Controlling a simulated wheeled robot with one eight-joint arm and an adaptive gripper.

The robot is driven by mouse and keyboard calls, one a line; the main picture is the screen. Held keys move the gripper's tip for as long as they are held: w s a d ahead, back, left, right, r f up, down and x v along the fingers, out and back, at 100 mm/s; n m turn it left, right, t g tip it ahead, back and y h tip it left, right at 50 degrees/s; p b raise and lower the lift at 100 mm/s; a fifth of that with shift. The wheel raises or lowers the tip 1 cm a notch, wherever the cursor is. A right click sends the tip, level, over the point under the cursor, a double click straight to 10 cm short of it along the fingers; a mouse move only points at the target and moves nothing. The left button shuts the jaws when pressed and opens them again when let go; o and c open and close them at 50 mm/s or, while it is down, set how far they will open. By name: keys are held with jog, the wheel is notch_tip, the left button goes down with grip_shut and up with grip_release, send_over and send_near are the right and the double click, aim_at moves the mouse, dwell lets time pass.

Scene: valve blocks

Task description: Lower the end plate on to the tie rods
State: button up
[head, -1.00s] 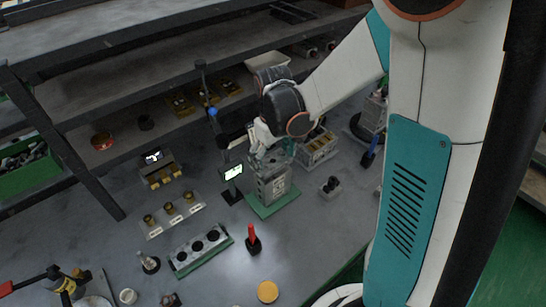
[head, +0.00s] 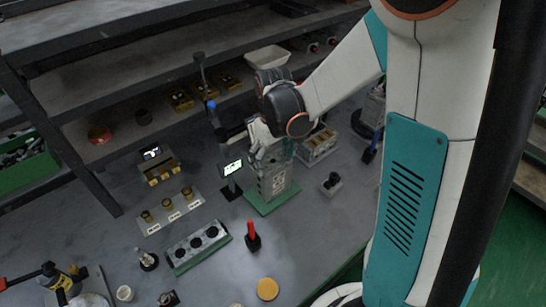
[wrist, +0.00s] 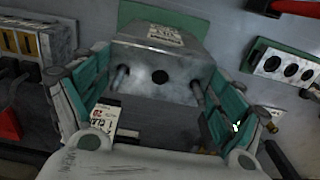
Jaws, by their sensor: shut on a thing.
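The valve block stack (head: 273,185) stands upright on a green base (head: 270,204) in the middle of the bench. My gripper (head: 272,152) is right above its top, pointing down. In the wrist view the teal fingers of my gripper (wrist: 163,88) are shut on the sides of the grey end plate (wrist: 160,90), which has a dark central hole. Two tie rods, left (wrist: 120,78) and right (wrist: 197,93), stick out towards the camera at its sides. I cannot tell how far down the rods the plate sits. Any gap beneath it is hidden.
A small lit screen (head: 232,168) on a stand is close left of the stack. A block with three dark holes (head: 196,246) and a red-handled tool (head: 252,236) lie nearer. Another valve block (head: 318,146) stands right behind.

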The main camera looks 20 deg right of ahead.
aim_at(273, 161)
jog(key=shift+f, duration=0.25)
jog(key=o, duration=1.1)
jog(key=shift+c, duration=0.2)
notch_tip(273, 161, up, 12)
jog(key=s+r+m+t, duration=0.1)
jog(key=s+r+t, duration=0.1)
jog(key=s, duration=0.5)
jog(key=s+r+m+t+b, duration=0.1)
jog(key=s+r+m+t, duration=0.1)
jog(key=s+t, duration=0.3)
jog(key=shift+s+m, duration=0.3)
jog(key=shift+s, duration=1.15)
